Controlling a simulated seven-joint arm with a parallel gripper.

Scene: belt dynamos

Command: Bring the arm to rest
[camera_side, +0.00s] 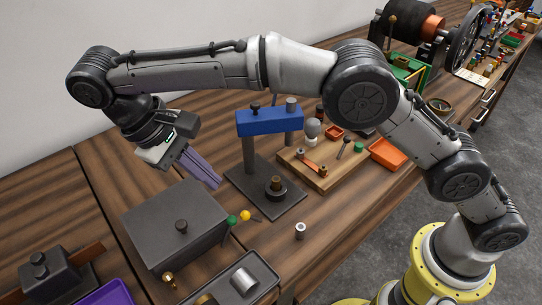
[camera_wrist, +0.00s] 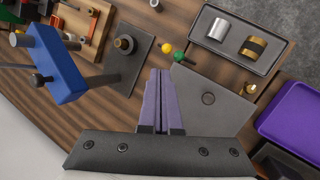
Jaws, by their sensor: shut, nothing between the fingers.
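My gripper (camera_side: 214,184) hangs from my raised arm above the wooden bench, at the near left of the blue-topped stand. Its purple fingers are pressed together with nothing between them, also seen in the wrist view (camera_wrist: 158,73). In the side view the fingertips are near the far right corner of a dark grey lidded box (camera_side: 168,215). In the wrist view the fingers partly cover the grey lid (camera_wrist: 224,98). I cannot tell the exact height of the fingertips above the bench.
A blue block on a post (camera_side: 268,121) rises beside my gripper. A green ball (camera_side: 232,220) and yellow ball (camera_side: 245,215) lie by the box. A tray with metal cylinders (camera_wrist: 238,38), a purple tray (camera_wrist: 295,122) and a wooden board (camera_side: 322,172) stand around. A machine with a wheel (camera_side: 468,40) stands farther back.

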